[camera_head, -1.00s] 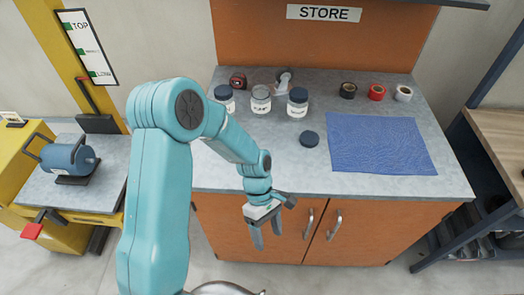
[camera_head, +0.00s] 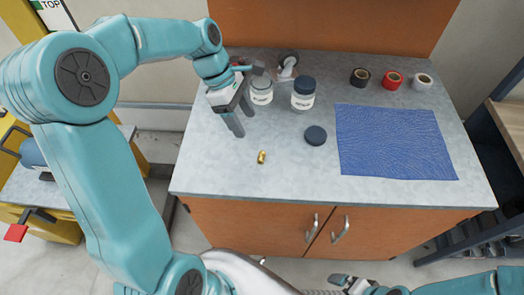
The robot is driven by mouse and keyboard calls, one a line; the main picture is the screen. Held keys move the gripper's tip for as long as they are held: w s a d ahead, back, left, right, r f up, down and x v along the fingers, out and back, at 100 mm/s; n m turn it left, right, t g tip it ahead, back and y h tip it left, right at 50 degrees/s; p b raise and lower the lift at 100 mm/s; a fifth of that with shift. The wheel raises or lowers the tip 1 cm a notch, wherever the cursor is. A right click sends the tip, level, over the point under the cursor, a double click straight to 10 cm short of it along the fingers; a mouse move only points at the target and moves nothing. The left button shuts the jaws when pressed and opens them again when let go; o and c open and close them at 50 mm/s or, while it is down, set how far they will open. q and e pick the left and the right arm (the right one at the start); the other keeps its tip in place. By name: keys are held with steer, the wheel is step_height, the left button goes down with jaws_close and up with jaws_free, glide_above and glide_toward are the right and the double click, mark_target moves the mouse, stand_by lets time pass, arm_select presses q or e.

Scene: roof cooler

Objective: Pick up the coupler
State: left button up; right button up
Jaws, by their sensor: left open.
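A small brass-coloured cylinder (camera_head: 262,157), which looks like the coupler, lies on the grey worktop (camera_head: 225,175) left of the middle. My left gripper (camera_head: 245,123) is above the worktop, up and to the left of the cylinder and apart from it. Its two fingers are spread, with nothing between them. My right gripper (camera_head: 343,281) shows only in part at the bottom edge, below the cabinet; its jaws are not clear.
A loose dark lid (camera_head: 316,135) and a blue cloth (camera_head: 395,142) lie to the right. Tape rolls (camera_head: 392,80) stand at the back. The front left of the worktop is clear.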

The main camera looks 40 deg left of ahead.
arm_select(q)
steer(key=a+r, duration=0.1)
steer(key=a, duration=0.1)
glide_toward(260, 156)
steer(key=shift+d+f+t+y+b, duration=0.2)
steer(key=shift+d+f, duration=0.15)
steer(key=shift+f, duration=0.2)
steer(key=shift+d+f+t+y+b, duration=0.1)
steer(key=shift+d+f+t, duration=0.15)
steer(key=shift+f, duration=0.3)
steer(key=x, duration=0.5)
steer(key=shift+s+f+p, duration=0.15)
steer(key=shift+s+p, duration=0.05)
steer(key=shift+p, duration=0.1)
steer(key=shift+w+f, duration=0.1)
steer(key=shift+f, duration=0.15)
steer(key=c, duration=1.2)
